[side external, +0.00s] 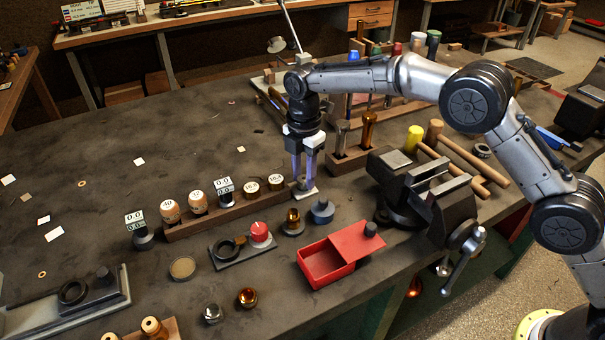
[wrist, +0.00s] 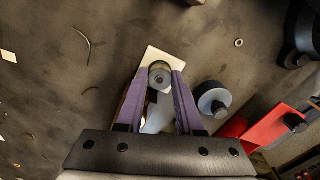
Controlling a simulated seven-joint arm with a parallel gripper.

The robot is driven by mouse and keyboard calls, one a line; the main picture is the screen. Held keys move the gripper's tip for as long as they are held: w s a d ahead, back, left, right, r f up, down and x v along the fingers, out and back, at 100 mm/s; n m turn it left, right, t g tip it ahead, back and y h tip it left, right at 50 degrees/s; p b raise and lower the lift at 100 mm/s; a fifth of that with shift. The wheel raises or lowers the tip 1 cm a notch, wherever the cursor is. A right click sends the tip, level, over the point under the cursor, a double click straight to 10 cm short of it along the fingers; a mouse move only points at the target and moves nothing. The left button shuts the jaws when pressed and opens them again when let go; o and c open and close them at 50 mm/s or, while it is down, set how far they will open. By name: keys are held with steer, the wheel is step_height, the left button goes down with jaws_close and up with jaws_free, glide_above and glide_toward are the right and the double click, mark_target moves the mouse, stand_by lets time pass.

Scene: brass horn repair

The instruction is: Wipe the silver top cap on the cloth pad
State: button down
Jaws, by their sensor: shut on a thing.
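My gripper (side external: 304,178) points straight down at the middle of the bench, beside the right end of the wooden rack. In the wrist view, its purple fingers (wrist: 160,76) are shut on a small round grey metal cap (wrist: 159,69), which looks like the silver top cap. The held cap is directly over the pale cloth pad (wrist: 151,54), touching it or very close; I cannot tell which. The pad also shows in the side view (side external: 308,194), partly hidden by the fingers. Another shiny silver cap-like piece (side external: 212,313) stands at the front edge.
The wooden rack (side external: 215,218) with dials and corks is left of the gripper. A blue-grey round piece (side external: 322,211) and an amber-topped piece (side external: 293,222) stand close in front. The red box (side external: 325,262) and vise (side external: 430,195) are to the right. The bench behind left is mostly clear.

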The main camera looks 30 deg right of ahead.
steer(key=shift+d, duration=0.35)
steer(key=shift+a, duration=0.1)
steer(key=shift+a, duration=0.9)
steer(key=shift+d, duration=0.15)
steer(key=shift+d, duration=0.85)
steer(key=shift+a, duration=0.15)
steer(key=shift+a, duration=0.85)
steer(key=shift+d, duration=0.2)
steer(key=shift+d, duration=0.8)
